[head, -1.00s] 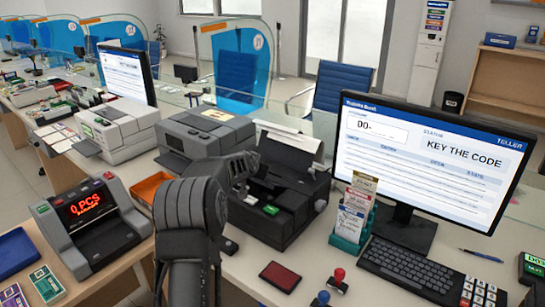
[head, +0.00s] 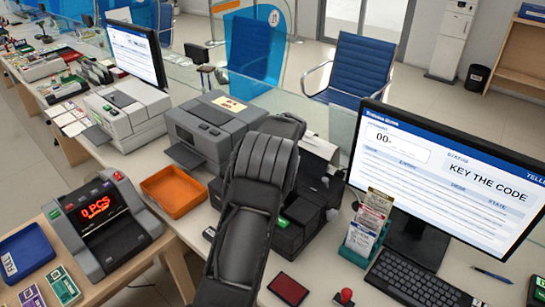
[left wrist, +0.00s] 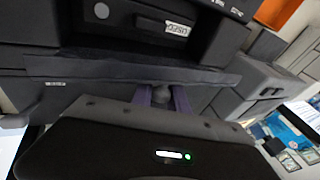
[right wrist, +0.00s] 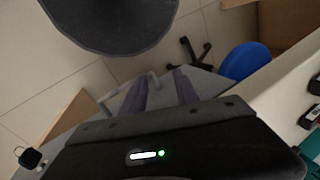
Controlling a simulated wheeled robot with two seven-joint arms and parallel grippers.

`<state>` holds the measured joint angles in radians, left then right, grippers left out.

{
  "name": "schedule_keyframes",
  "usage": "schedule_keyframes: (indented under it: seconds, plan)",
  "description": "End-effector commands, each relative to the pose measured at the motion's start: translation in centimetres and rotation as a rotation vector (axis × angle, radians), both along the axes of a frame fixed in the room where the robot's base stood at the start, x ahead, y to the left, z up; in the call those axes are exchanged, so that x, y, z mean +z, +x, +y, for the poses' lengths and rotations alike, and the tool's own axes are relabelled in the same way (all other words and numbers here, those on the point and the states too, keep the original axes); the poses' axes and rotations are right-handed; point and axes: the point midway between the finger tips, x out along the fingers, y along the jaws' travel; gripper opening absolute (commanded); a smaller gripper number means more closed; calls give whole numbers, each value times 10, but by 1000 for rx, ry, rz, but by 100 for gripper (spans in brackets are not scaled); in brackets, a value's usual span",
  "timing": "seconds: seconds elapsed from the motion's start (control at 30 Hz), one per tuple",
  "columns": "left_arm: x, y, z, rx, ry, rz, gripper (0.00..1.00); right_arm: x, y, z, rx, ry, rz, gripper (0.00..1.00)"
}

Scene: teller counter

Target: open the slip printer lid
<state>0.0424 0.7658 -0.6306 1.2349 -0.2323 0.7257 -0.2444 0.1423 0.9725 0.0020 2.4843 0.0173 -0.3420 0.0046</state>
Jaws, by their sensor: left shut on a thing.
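The slip printer (head: 311,207) is the black machine in the middle of the counter, with white paper at its back. My left arm covers much of it in the head view, hiding the left gripper and the lid's front. In the left wrist view, my left gripper (left wrist: 163,98) is shut on a small grey knob (left wrist: 162,94) at the edge of the dark lid (left wrist: 120,68). How far the lid is raised I cannot tell. My right gripper (right wrist: 160,82) is open and empty above the floor in the right wrist view. It is outside the head view.
A grey printer (head: 213,125) and an orange tray (head: 175,189) stand left of the slip printer. A bill counter (head: 105,225) is at the front left. A card holder (head: 366,225), monitor (head: 440,170) and keyboard (head: 420,282) are to the right. A dark red pad (head: 289,288) lies in front.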

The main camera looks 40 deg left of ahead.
Motion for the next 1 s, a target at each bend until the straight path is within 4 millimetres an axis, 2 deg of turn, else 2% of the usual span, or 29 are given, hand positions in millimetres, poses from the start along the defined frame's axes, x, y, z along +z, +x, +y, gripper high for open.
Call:
schedule_keyframes:
  seconds: [0.53,0.57,0.6,0.8,1.0]
  plan:
    - [-1,-7,-4,-4,0,32,0,2,0,0,0,-1,1,36]
    - [-1,-7,-4,-4,0,32,21,2,0,0,0,-1,1,36]
    - [-1,-7,-4,-4,0,32,24,2,0,0,0,-1,1,36]
    - [-1,-7,-4,-3,-1,34,39,2,0,0,0,-1,1,36]
    - [-1,-7,-5,-3,-1,34,39,2,0,0,0,-1,1,36]
